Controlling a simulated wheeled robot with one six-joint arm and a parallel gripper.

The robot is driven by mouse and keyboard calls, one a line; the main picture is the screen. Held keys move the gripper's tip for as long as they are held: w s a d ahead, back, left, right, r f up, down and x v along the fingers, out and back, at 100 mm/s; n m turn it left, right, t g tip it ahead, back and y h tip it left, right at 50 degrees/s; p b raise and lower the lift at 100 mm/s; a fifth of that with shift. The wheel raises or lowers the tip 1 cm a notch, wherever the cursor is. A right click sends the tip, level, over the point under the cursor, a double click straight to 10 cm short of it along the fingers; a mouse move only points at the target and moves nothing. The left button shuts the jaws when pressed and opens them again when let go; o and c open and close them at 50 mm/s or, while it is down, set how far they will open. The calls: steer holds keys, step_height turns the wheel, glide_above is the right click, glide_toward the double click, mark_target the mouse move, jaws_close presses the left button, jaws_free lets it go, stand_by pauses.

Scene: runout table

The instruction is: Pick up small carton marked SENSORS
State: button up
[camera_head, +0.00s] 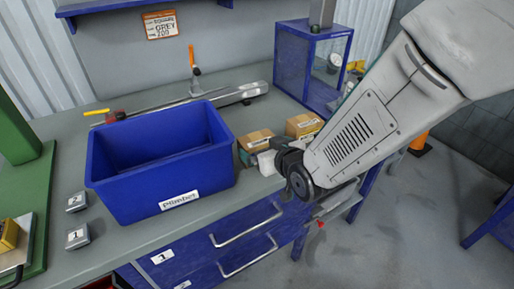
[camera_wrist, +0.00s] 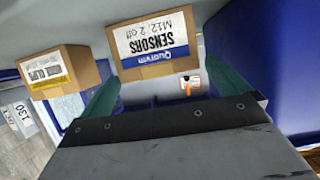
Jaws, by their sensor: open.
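The small carton marked SENSORS (camera_wrist: 157,45) is brown with a white label, which reads upside down in the wrist view. In the head view this carton (camera_head: 256,137) stands on the grey bench just right of the blue bin. My gripper (camera_wrist: 163,82) is open, its two teal fingers spread to either side of the carton's near end, with nothing held. In the head view my gripper (camera_head: 261,159) is low at the bench's front, directly before the carton. I cannot tell whether the fingers touch it. The arm hides part of the gripper.
A second carton, marked CLIPS (camera_wrist: 50,76), stands close beside; it also shows in the head view (camera_head: 303,124). The large blue bin (camera_head: 150,187) is close on the left. A blue cage (camera_head: 309,62) stands behind. A metal bar tool (camera_head: 190,101) lies behind the bin.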

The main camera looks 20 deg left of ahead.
mark_target(257, 143)
steer(key=x, duration=0.5)
steer(key=shift+w+f, duration=0.15)
steer(key=shift+f, duration=0.05)
steer(key=c, duration=0.8)
steer(key=shift+o, duration=0.2)
